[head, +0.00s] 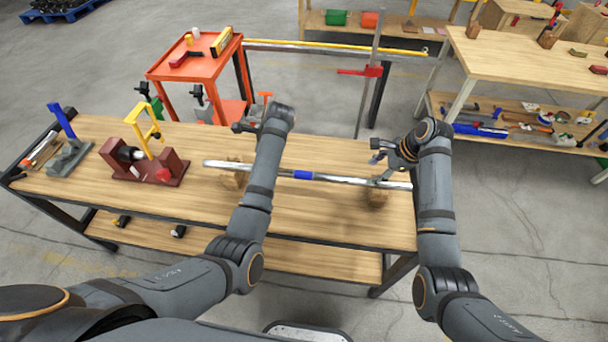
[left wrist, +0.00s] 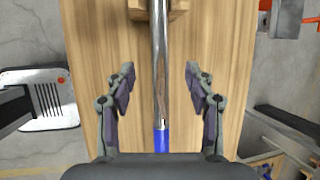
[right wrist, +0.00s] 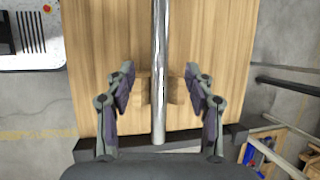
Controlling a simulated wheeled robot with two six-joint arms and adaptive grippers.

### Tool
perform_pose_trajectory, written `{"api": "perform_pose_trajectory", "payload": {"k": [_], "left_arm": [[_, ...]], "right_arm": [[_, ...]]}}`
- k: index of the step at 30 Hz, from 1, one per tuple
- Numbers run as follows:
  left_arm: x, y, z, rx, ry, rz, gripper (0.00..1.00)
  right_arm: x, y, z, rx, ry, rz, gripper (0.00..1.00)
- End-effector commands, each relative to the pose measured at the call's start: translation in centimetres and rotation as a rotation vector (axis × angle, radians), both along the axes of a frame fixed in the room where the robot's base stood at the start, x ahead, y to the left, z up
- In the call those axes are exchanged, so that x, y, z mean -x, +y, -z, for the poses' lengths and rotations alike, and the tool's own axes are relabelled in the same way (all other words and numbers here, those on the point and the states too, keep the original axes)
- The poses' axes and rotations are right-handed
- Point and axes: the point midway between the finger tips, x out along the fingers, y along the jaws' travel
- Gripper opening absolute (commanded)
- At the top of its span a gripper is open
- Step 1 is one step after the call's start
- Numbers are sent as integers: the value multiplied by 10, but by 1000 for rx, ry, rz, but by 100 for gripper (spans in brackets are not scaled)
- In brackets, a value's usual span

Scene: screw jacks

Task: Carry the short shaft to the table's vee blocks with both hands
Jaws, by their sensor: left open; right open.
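The short shaft (head: 335,179), a silver bar with a blue band, lies across two wooden vee blocks, the left one (head: 234,178) and the right one (head: 377,198), on the wooden table. My right gripper (head: 381,164) is open near the shaft's right end. In the right wrist view the shaft (right wrist: 159,60) runs between its spread fingers, beside a vee block (right wrist: 174,90). My left gripper (head: 246,124) is open and appears above the shaft. In the left wrist view the shaft (left wrist: 159,60) lines up between its fingers, with the blue band close to the palm. Neither gripper touches the shaft visibly.
A dark red fixture (head: 160,170) with a yellow clamp and a grey stand with a blue lever (head: 66,140) occupy the table's left side. An orange cart (head: 195,65) stands behind. A second wooden bench (head: 520,75) is at the right. The table front is clear.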

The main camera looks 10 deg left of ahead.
Motion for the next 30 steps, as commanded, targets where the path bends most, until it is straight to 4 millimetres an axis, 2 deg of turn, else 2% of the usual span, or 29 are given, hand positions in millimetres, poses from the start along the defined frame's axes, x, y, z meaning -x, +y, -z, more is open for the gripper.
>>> {"api": "perform_pose_trajectory", "payload": {"k": [6, 12, 17, 25, 30], "left_arm": [[-7, 17, 38, -2, 2, 0, 54], [-12, 27, 63, -1, 2, -1, 54], [-14, 30, 71, 0, 1, -1, 54], [-14, 31, 72, 0, -1, -2, 54], [-14, 30, 72, 0, -1, -2, 32]], "right_arm": [[-7, 17, 38, -2, 3, -1, 54], [-13, 27, 62, 0, 1, 0, 54], [-14, 30, 71, 0, 0, -1, 54], [-14, 31, 72, 0, 0, -1, 54], [-14, 30, 72, 0, -1, -1, 32]]}}
